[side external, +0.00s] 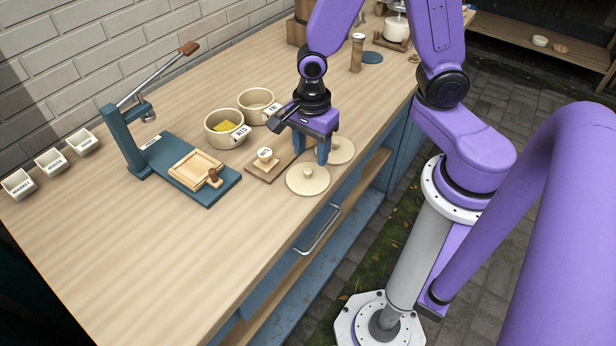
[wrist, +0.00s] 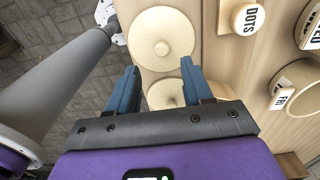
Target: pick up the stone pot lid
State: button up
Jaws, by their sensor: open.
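Two round, cream stone-coloured pot lids with small centre knobs lie flat on the wooden bench near its front edge. The nearer lid (side external: 307,182) is fully visible; in the wrist view it is the upper one (wrist: 160,25). The farther lid (side external: 343,150) is partly hidden behind my gripper; in the wrist view it is the lower one (wrist: 165,95). I cannot tell which lid the task names. My gripper (side external: 325,153) is open and empty, pointing down close to the farther lid. In the wrist view its fingertips (wrist: 159,68) straddle the space around that lid's upper side.
Two labelled pots (side external: 226,142) (side external: 257,115) stand behind the lids. A DOTS stamp (side external: 265,155) sits on a small board beside them. A blue press (side external: 205,185) with a wooden mould stands left. Small labelled boxes (side external: 83,143) line the far left. The bench's front left is clear.

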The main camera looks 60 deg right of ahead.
aim_at(308, 170)
jog(key=shift+w+a+f, duration=0.1)
jog(key=shift+a+f, duration=0.1)
jog(key=shift+f, duration=1.05)
jog(key=shift+w+a+f, duration=0.1)
jog(key=shift+a+f, duration=0.05)
jog(key=shift+f, duration=1.05)
jog(key=shift+c, duration=0.3)
grip_shut()
